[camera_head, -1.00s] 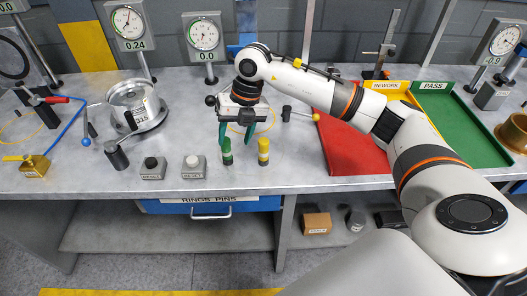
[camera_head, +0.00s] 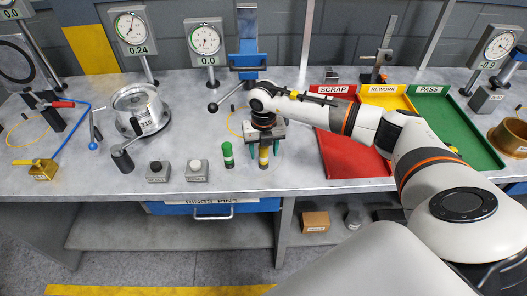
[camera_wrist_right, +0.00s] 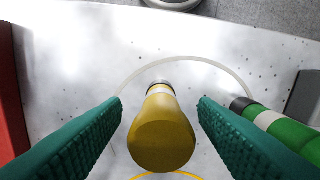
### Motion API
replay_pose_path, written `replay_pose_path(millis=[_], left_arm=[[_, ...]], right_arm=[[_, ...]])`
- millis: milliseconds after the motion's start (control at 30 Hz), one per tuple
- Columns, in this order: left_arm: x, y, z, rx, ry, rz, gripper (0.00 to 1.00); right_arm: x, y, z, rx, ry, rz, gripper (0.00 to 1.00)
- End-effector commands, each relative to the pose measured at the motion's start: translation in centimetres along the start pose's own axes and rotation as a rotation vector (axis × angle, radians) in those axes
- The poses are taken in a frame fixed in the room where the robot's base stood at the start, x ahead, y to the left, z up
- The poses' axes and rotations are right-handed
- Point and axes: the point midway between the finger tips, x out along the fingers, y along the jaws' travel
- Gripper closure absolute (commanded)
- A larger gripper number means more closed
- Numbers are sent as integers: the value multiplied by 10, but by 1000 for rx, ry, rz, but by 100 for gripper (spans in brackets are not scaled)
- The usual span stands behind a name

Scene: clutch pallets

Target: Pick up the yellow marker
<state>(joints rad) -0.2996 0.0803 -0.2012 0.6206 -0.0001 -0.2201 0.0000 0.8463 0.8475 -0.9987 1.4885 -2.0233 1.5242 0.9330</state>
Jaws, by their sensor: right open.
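The yellow marker (camera_head: 263,156) stands upright on the metal bench, with a pale band round it. In the right wrist view the yellow marker (camera_wrist_right: 161,132) lies between the two green finger pads, with a gap on each side. My right gripper (camera_head: 264,150) is open and reaches down around the marker; in the wrist view its fingers (camera_wrist_right: 160,125) do not touch it. A green marker (camera_head: 228,155) stands just left of it, and it also shows in the wrist view (camera_wrist_right: 277,128) outside the right-hand finger. My left gripper is not in view.
Two small grey button blocks (camera_head: 197,171) stand left of the markers. A red scrap tray (camera_head: 352,158) lies close on the right, with yellow and green trays beyond. A blue press (camera_head: 247,62) rises behind. The bench's front edge is near.

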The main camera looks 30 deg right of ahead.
Motion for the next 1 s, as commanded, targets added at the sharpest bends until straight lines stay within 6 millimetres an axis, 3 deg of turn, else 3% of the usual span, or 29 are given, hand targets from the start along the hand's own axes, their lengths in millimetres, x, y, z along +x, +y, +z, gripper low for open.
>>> replay_pose_path(millis=[133, 367, 700, 1000], left_arm=[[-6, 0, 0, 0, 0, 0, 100], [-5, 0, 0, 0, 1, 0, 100], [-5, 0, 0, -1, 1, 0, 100], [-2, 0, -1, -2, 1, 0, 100]], right_arm=[[14, -1, 0, 0, -1, -1, 46], [17, -1, 0, -1, 1, -2, 46], [16, -1, 0, 0, 1, -2, 94], [10, -1, -1, -1, 3, -3, 95]])
